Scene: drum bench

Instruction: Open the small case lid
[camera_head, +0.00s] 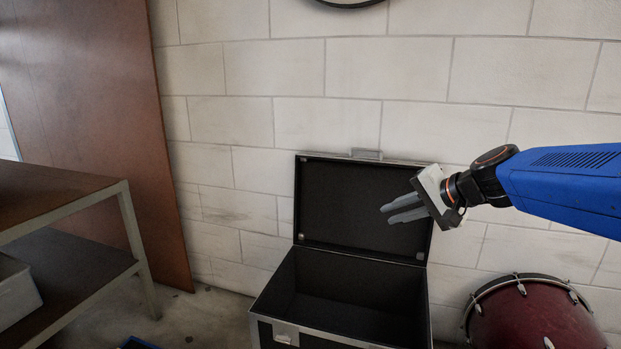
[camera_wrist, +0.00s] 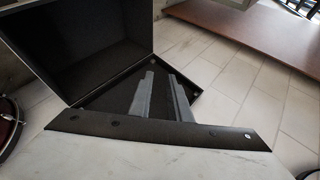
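The small case (camera_head: 345,290) is black with silver edges and stands on the floor against the wall. Its lid (camera_head: 340,205) is open and stands upright, leaning back toward the wall, with its dark inside facing out. The case's dark interior appears empty. My gripper (camera_head: 386,213) is in front of the lid's right part, above the case opening. In the wrist view, my gripper's two grey fingers (camera_wrist: 161,74) are apart with nothing between them. The dark lid (camera_wrist: 120,98) lies behind them, and the case body (camera_wrist: 80,45) is at upper left. I cannot tell whether a finger touches the lid.
A red drum (camera_head: 535,315) stands at the right of the case. A shelf table (camera_head: 60,195) stands at the left, with a tall brown panel (camera_head: 105,120) behind it. Bare floor (camera_head: 200,310) lies between table and case. The brick wall (camera_head: 270,110) is close behind the lid.

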